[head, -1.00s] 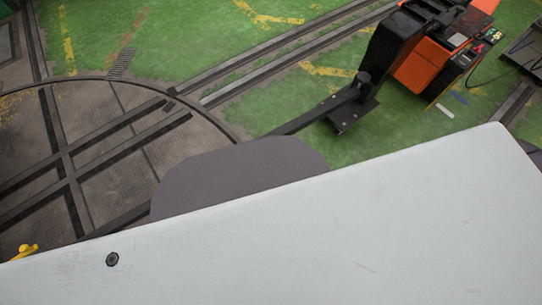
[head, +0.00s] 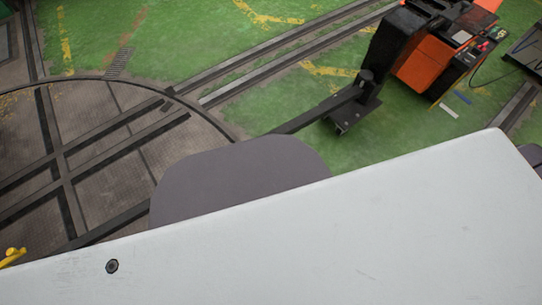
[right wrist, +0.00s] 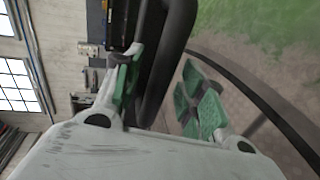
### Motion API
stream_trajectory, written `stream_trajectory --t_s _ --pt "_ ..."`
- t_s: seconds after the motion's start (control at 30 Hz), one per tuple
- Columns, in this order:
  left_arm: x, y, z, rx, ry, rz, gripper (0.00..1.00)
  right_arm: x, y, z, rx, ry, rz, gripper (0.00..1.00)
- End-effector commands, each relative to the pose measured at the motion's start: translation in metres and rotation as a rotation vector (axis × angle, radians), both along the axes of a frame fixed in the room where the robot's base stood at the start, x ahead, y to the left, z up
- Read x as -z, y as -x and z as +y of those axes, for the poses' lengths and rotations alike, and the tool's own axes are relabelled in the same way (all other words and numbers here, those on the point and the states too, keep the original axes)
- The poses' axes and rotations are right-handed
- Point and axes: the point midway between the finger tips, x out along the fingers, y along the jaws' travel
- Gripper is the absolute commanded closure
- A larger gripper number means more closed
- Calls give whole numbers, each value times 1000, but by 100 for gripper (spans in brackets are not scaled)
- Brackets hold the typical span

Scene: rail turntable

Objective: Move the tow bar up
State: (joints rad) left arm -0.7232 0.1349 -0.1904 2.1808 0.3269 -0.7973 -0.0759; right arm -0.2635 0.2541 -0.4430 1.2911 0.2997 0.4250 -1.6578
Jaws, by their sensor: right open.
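In the head view a thin dark bar (head: 312,117), which looks like the tow bar, runs low from the black foot of the orange machine (head: 430,62) down to the left. Its near end is hidden behind parts of my own body. In the right wrist view my right gripper (right wrist: 160,100) is open, with green pads on both fingers. A thick black curved bar (right wrist: 176,60) shows in the gap between the fingers. I cannot tell if it lies between the pads or behind them, or if it is the tow bar. My left gripper is not in view.
The round turntable (head: 110,103) with crossing rails lies at the left. Rails (head: 270,62) run from it to the upper right across the green floor (head: 190,35). A small yellow part (head: 12,256) shows at the left edge. My own body covers the lower picture.

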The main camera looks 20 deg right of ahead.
Motion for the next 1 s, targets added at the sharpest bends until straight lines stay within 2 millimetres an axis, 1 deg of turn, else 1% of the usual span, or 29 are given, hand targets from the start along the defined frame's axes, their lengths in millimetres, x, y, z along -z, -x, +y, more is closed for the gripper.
stream_trajectory --t_s 0.17,0.43,0.47,0.77,1.0 --pt "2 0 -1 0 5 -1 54 1 -5 2 -1 0 -1 59" --pt "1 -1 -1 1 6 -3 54 1 -5 2 -1 1 0 59" --pt "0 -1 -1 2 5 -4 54 1 -5 2 -1 1 0 61" --pt "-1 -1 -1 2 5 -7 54 1 -5 2 -1 1 0 99" --pt "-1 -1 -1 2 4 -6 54 1 -5 2 -1 0 0 100"
